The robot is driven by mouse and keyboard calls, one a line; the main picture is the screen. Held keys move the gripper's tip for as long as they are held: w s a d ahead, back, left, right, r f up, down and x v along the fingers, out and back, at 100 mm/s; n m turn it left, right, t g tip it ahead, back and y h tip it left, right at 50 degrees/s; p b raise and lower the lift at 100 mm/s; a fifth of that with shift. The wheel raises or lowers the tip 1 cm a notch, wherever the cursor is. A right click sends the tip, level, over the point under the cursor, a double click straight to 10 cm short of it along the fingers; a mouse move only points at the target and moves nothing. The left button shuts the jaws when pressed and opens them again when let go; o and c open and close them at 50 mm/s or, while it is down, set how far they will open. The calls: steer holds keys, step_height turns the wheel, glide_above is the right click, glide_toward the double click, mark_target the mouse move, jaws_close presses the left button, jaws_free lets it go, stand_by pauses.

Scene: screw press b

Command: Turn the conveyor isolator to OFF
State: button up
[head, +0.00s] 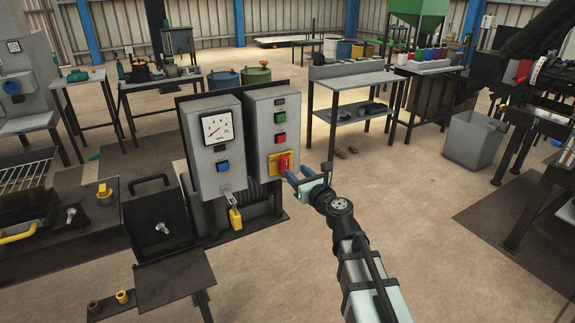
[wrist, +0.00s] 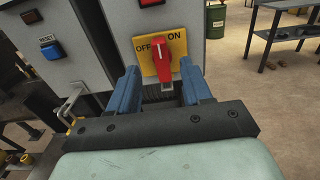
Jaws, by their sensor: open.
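The conveyor isolator is a red handle (wrist: 161,67) on a yellow plate (wrist: 147,55) marked OFF at left and ON at right. In the wrist view the handle stands nearly upright, its upper end leaning toward ON. In the head view the red handle (head: 284,162) is on the lower front of the right grey control box (head: 262,127). My gripper (wrist: 160,82) is open, with a blue finger on either side of the handle's lower part; I cannot tell whether they touch it. In the head view my gripper (head: 299,175) is right in front of the plate.
The left grey box (head: 198,157) has a dial (head: 216,128) and a blue RESET button (head: 223,166). A yellow padlock (head: 235,218) hangs below it. Green and red buttons sit above the isolator. Open floor lies to the right, with a metal table (head: 350,83) behind.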

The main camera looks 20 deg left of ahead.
mark_target(287, 163)
steer(key=x, duration=0.6)
steer(key=shift+w+a, duration=0.25)
steer(key=shift+a, duration=0.05)
steer(key=c, duration=0.9)
